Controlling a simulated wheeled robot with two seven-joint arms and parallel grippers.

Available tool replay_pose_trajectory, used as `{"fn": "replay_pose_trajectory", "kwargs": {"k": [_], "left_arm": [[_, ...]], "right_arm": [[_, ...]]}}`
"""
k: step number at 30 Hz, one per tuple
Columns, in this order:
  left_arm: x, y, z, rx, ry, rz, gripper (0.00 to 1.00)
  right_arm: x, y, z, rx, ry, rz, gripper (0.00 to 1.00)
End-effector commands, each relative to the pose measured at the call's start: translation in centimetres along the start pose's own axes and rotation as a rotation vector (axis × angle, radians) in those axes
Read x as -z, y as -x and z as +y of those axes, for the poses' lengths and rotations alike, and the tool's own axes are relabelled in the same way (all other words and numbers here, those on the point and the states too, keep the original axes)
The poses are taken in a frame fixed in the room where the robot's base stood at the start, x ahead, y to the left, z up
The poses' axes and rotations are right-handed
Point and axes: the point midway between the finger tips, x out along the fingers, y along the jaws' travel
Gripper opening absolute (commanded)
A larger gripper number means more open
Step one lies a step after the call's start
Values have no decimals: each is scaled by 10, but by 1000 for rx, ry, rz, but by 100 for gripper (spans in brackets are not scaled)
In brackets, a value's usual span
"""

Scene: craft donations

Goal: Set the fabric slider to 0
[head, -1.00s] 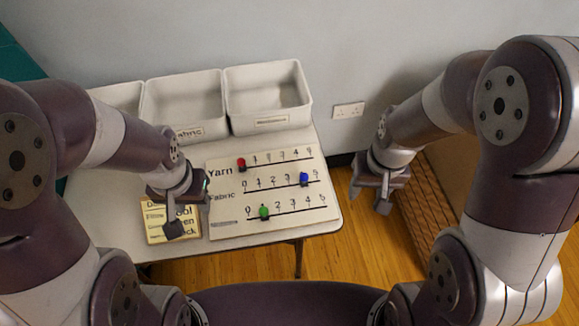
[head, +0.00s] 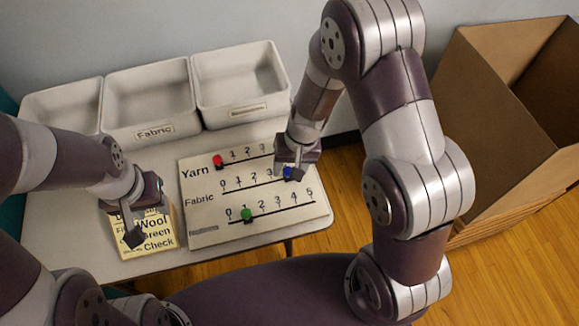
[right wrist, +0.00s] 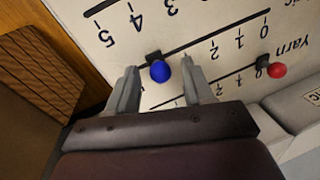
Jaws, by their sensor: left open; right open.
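The white slider board (head: 240,232) lies on the table with three rows. The Fabric row is the middle one. Its blue knob (head: 288,174) stands near the 4 and also shows in the right wrist view (right wrist: 161,71). My right gripper (head: 291,170) is open over the board, with one finger on each side of the blue knob; contact cannot be told. The red knob (head: 218,160) is at the 0 end of the Yarn row. The green knob (head: 246,214) is near 1 on the lowest row. My left gripper (head: 143,221) is open above a yellow card (head: 155,240).
Three white bins stand behind the board; the middle bin (head: 150,100) is labelled Fabric. A large cardboard box (head: 490,100) stands on the floor at right. The board's surface left of the blue knob along its row looks clear.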

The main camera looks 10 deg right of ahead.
Motion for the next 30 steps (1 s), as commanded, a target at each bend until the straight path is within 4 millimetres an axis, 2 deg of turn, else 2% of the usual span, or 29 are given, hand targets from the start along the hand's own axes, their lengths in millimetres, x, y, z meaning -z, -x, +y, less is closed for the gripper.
{"fn": "replay_pose_trajectory", "kwargs": {"k": [6, 7, 11, 12, 20, 23, 30], "left_arm": [[0, 0, 0, 0, 0, 0, 43], [0, 0, 0, 0, 0, 0, 43], [0, 0, 0, 0, 0, 0, 43], [0, 0, 0, 0, 0, 0, 43], [0, 2, 0, 0, 0, 0, 43], [1, 6, 0, 0, 0, 0, 43], [3, 24, 0, 0, 0, 0, 43]], "right_arm": [[0, 0, 0, 0, 0, 0, 51], [0, 0, 0, 0, 0, 0, 48], [0, 0, 0, 0, 0, 0, 6], [0, 0, 0, 0, 0, 0, 0], [-2, 0, -8, 0, 2, -1, 0], [-5, -2, -22, 0, 5, -1, 0], [-16, -10, -79, 0, 7, -1, 0]]}}
